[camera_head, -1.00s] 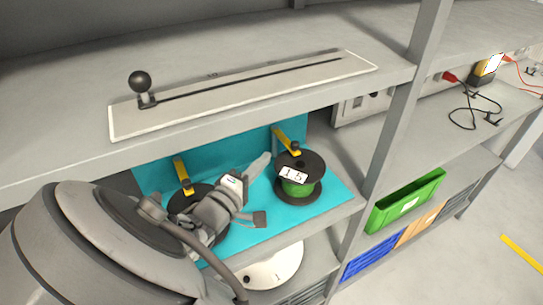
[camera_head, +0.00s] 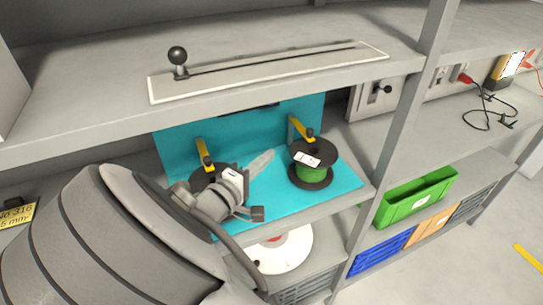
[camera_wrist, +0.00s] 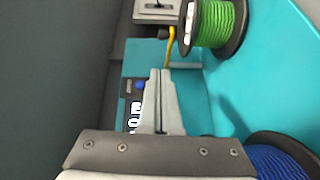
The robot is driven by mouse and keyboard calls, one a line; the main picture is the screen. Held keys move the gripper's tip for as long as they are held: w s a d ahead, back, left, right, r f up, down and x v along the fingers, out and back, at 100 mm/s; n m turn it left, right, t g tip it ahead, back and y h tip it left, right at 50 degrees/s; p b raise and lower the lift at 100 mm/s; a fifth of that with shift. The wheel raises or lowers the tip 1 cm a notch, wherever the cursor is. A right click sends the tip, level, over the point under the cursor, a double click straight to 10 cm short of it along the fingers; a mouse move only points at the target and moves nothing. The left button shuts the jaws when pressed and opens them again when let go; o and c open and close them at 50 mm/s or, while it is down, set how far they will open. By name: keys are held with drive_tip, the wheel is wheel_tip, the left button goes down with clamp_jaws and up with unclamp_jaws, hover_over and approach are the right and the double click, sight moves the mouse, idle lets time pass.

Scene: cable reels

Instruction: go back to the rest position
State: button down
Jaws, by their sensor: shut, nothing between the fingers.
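My gripper (camera_head: 268,155) is shut and empty, with its pale fingers pressed together. It hangs over the turquoise mat (camera_head: 345,186), between two cable reels. The green cable reel (camera_head: 311,173) stands to its right, with black flanges and a white label on top. A second reel (camera_head: 203,180) is mostly hidden behind my wrist. In the wrist view my shut fingers (camera_wrist: 161,76) point up the picture. The green reel (camera_wrist: 216,22) is at the upper right there and a blue cable reel (camera_wrist: 280,163) at the lower right. Neither touches the fingers.
The upper shelf with a slotted plate and black ball knob (camera_head: 178,55) lies above my arm. A grey post (camera_head: 398,130) stands right of the reels. A yellow bracket (camera_head: 302,129) reaches over the green reel. A green bin (camera_head: 418,200) sits beyond the post. A white disc (camera_head: 290,252) lies below.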

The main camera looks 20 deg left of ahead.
drive_tip(key=shift+s, duration=0.3)
drive_tip(key=w+d+r+m+g+h, duration=0.15)
drive_tip(key=d+m+g+h, duration=0.6)
drive_tip(key=d, duration=1.85)
drive_tip(key=s+d+r+m+g+y, duration=0.2)
drive_tip(key=s+d+r+m+y, duration=0.2)
drive_tip(key=s, duration=0.4)
drive_tip(key=s+d+r+m+g+y, duration=0.2)
drive_tip(key=s+d+r+m+y, duration=0.2)
drive_tip(key=s+d+y, duration=0.2)
drive_tip(key=shift+s+d+r, duration=0.3)
drive_tip(key=shift+s+d, duration=0.5)
drive_tip(key=shift+s, duration=0.05)
drive_tip(key=shift+y, duration=0.25)
